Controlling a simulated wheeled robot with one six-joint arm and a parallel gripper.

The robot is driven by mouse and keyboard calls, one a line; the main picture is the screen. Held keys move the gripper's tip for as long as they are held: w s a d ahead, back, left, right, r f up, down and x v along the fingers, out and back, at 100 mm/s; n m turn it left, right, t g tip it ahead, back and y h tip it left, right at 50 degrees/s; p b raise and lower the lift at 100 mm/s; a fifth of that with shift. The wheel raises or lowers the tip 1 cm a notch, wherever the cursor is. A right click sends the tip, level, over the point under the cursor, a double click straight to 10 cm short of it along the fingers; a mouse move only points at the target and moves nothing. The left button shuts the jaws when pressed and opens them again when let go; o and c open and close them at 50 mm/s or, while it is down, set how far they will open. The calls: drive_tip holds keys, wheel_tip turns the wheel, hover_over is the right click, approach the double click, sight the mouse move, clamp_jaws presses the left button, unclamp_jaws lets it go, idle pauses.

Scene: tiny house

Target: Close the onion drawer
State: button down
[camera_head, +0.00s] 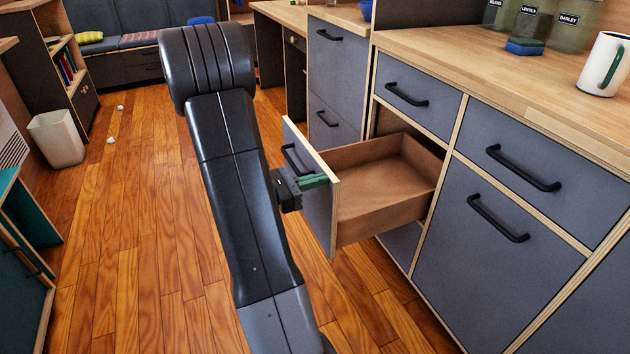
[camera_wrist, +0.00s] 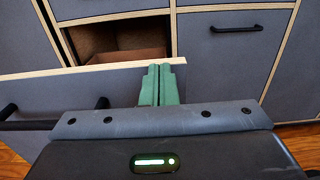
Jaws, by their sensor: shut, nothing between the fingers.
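An open drawer (camera_head: 385,188) with a grey front, black handle and brown wooden inside sticks out of the cabinet row in the head view. It looks empty, and no label shows to tell whether it is the onion drawer. In the wrist view its front panel (camera_wrist: 75,85) crosses the left half of the picture. My gripper (camera_head: 318,181) is at the outer face of that front, beside the handle. Its green fingers (camera_wrist: 159,85) are together with nothing between them, at the right end of the panel. I cannot tell whether they touch it.
Closed grey drawers and cupboards (camera_head: 480,225) flank the open drawer. A white bin (camera_head: 56,139) stands at left. The wooden floor (camera_head: 130,250) between is mostly clear.

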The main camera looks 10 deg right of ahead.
drive_tip(key=x, duration=3)
drive_tip(key=shift+d+p, duration=0.25)
drive_tip(key=shift+p, duration=0.1)
drive_tip(key=shift+w+a+f, duration=0.1)
drive_tip(key=shift+f, duration=0.05)
